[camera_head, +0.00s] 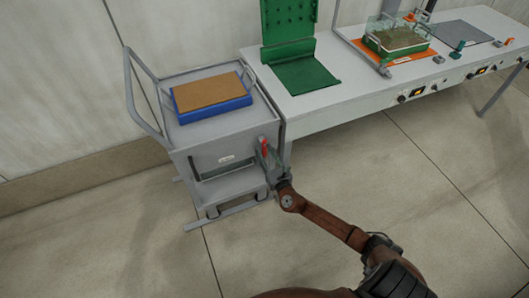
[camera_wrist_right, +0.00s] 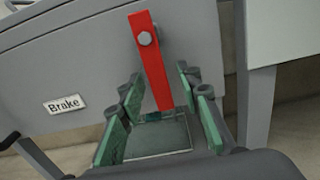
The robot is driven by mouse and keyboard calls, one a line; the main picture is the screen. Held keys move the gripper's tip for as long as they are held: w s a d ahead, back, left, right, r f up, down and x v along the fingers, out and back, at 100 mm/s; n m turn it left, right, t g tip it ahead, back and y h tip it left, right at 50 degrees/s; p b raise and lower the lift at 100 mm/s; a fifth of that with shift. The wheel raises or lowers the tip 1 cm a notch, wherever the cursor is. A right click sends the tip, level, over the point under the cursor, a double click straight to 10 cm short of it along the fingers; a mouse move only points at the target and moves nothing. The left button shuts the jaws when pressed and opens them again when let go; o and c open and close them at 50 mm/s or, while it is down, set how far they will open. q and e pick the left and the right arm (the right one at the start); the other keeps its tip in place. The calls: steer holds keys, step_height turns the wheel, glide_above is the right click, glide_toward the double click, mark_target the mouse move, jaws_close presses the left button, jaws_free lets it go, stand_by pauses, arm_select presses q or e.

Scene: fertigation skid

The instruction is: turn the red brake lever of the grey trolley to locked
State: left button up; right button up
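The grey trolley (camera_head: 185,142) stands at the left of the head view, beside the bench. Its red brake lever (camera_head: 264,146) is on the front panel near the right corner; in the wrist view the lever (camera_wrist_right: 152,60) hangs from a bolt near its top, pointing down and slightly right. My right gripper (camera_head: 269,163) is at the lever. In the wrist view my right gripper (camera_wrist_right: 160,92) is open, its green-padded fingers on either side of the lever's lower end, with gaps on both sides. My left gripper is not in view.
A "Brake" label (camera_wrist_right: 64,104) is on the panel left of the lever. A blue crate with a brown top (camera_head: 212,96) sits on the trolley. The white bench (camera_head: 340,100) stands close to the trolley's right, carrying a green stand (camera_head: 305,77). The floor in front is clear.

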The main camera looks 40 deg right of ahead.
jaws_close()
stand_by(0.3)
stand_by(0.4)
